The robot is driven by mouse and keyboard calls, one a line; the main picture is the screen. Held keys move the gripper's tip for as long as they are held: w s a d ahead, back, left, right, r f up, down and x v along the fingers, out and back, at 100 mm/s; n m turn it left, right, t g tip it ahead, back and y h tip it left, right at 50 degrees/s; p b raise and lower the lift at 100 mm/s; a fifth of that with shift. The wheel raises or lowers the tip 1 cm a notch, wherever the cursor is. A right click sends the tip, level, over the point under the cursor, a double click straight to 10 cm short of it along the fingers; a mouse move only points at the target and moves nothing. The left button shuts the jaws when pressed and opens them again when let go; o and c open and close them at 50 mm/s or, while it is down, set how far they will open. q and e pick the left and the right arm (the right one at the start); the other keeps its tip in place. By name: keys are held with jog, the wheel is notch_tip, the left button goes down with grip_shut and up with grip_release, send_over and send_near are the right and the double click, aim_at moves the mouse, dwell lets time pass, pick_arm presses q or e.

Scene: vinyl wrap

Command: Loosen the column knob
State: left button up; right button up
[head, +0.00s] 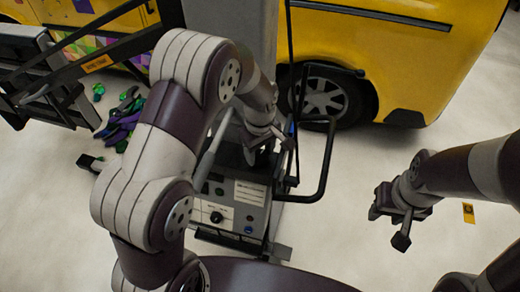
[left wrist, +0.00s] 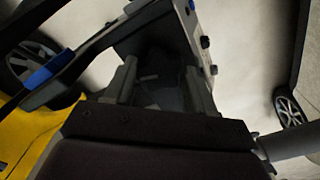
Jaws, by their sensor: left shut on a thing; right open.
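A grey column (head: 232,20) stands on a control box (head: 232,205) in the middle of the head view. My left gripper (head: 270,150) is at the column's lower part, just above the box. In the left wrist view its two fingers stand apart around a dark thing (left wrist: 168,82), taken to be the column knob. The knob's outline is too dark to make out and is mostly hidden by my left arm in the head view. My right gripper (head: 394,220) is open and empty, well to the right of the column, over bare floor.
A black tube handle (head: 327,165) sticks out right of the column, close to my left gripper. The box front has a black dial (head: 216,217) and buttons. A yellow vehicle (head: 410,50) stands behind. Purple and green items (head: 122,120) lie on the floor at left.

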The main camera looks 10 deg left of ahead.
pick_arm(q)
jog(key=n, duration=0.4)
jog(key=shift+w+r+n, duration=0.1)
jog(key=shift+n, duration=2.5)
jog(key=o, duration=1)
jog(key=shift+o, duration=0.2)
